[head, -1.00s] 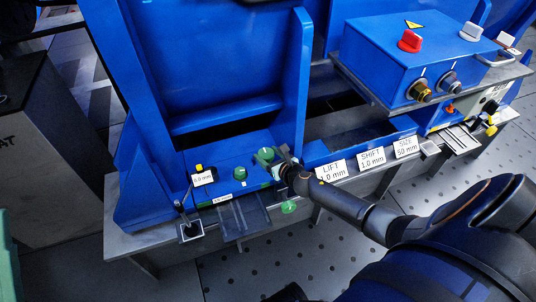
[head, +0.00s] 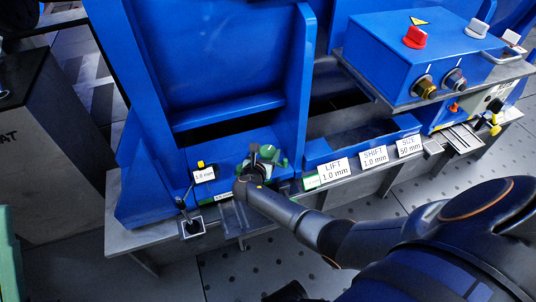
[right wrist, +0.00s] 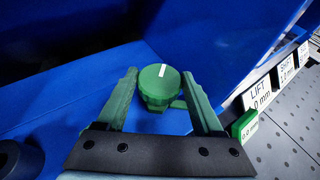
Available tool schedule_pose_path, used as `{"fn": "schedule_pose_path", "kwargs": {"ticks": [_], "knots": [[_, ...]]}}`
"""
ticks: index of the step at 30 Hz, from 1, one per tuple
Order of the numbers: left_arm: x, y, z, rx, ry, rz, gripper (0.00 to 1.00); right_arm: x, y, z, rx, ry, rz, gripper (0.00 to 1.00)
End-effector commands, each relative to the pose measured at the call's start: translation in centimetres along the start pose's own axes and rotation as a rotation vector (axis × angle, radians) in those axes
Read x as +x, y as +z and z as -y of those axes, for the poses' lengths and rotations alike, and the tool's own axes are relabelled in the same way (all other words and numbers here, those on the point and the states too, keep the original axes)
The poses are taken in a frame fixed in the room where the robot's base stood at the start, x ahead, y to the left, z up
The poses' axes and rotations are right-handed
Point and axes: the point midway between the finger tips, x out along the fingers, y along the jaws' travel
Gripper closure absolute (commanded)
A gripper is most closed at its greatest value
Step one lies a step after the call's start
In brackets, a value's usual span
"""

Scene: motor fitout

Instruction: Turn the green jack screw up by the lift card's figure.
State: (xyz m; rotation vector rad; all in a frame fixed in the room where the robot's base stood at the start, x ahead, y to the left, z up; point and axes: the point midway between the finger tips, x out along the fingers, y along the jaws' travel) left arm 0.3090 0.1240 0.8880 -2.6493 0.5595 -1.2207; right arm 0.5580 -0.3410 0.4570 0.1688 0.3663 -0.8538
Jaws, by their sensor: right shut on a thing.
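The green jack screw (right wrist: 159,84) has a round head with a white mark, which points up and slightly right in the right wrist view. In the head view its green head (head: 267,152) shows partly behind my right gripper (head: 262,158). My right gripper (right wrist: 160,88) has its green fingers on either side of the head and is shut on it. The lift card (head: 333,170) reads "LIFT 1.0 mm". A small green-edged readout (right wrist: 246,126) beside the screw seems to read 0.0 mm. My left gripper is not in view.
A shift card (head: 374,157) and a size card (head: 409,145) stand right of the lift card. A small 1.0 mm tag (head: 204,175) and a black lever (head: 187,215) are left of the screw. A blue control box (head: 420,60) stands at the right. Blue uprights rise behind.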

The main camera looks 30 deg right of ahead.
Motion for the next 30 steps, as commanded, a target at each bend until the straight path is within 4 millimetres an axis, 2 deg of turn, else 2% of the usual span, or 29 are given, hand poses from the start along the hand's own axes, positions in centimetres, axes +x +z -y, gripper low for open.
{"fn": "schedule_pose_path", "kwargs": {"ticks": [12,29,30], "knots": [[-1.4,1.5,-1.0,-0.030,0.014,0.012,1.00,0.1,-0.4,-0.2,0.074,-0.177,-0.005,0.87],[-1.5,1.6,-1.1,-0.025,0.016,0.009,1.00,0.1,-0.3,-0.2,0.084,-0.203,-0.007,0.87],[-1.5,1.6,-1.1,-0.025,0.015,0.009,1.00,0.1,-0.3,-0.2,0.085,-0.203,-0.008,0.28]]}}
